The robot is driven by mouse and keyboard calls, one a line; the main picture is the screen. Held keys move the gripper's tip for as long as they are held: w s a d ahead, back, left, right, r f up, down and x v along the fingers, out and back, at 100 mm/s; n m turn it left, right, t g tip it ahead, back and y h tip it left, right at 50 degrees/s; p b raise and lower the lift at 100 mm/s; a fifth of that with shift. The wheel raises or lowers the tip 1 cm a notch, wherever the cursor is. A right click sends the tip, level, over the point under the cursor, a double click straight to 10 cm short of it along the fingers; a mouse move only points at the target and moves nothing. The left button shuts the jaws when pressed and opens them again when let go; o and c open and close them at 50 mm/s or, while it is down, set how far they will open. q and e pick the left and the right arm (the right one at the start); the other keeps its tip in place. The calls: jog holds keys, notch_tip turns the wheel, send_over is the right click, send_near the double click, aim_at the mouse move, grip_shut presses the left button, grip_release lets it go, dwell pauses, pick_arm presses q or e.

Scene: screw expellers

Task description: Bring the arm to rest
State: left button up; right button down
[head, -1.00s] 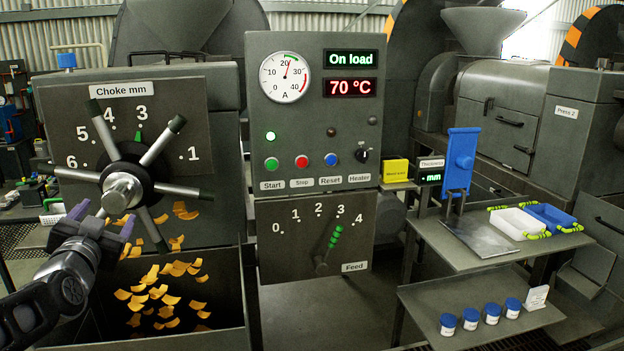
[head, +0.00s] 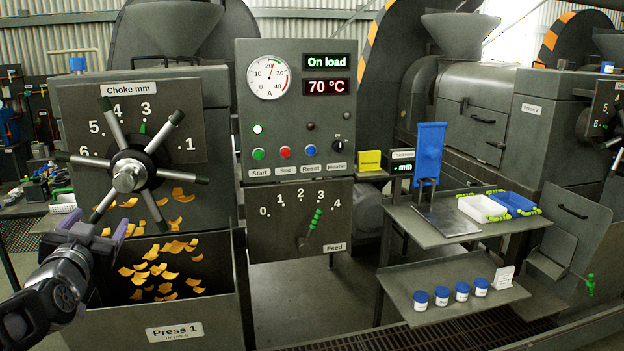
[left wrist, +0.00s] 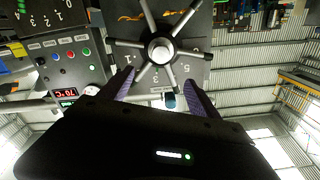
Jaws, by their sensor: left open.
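My left gripper (head: 98,232) is at the lower left of the head view, below and left of the choke handwheel (head: 127,176). Its jaws are open and empty, apart from the wheel's spokes. In the left wrist view the two purple fingers (left wrist: 160,92) stand apart, with the handwheel (left wrist: 160,48) beyond them. The wheel has several dark-tipped spokes on the Choke mm dial (head: 112,108) of Press 1. My right gripper is not in view.
The control panel (head: 293,112) reads On load and 70 °C. Orange flakes (head: 160,275) lie in the Press 1 bin. A shelf stand (head: 400,215) at right holds a white tray (head: 481,208), a blue tray (head: 513,203) and several blue-lidded jars.

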pick_arm(q)
jog(key=d+f+n+g+h, duration=0.1)
jog(key=d+f+g+h, duration=0.1)
jog(key=d+f, duration=0.75)
jog(key=d+f+n+g+h, duration=0.1)
jog(key=d+f+g+h, duration=0.2)
jog(key=f, duration=1.2)
jog(key=d+f+n+g+h, duration=0.1)
jog(key=d+f+g, duration=0.1)
jog(key=d+f, duration=0.85)
jog(key=s+d+f+g+h, duration=0.1)
jog(key=s+d+f+g, duration=0.2)
jog(key=s+d+f, duration=0.2)
jog(key=s+d+f+g+h, duration=0.1)
jog(key=s+d+f+g, duration=0.2)
jog(key=s+f, duration=0.9)
jog(key=s+d+f+m+g+h, duration=0.1)
jog(key=s+d+f+g+h, duration=0.1)
jog(key=s+d+f, duration=0.6)
jog(key=s+f+g, duration=0.1)
jog(key=s, duration=0.3)
jog(key=shift+s, duration=0.15)
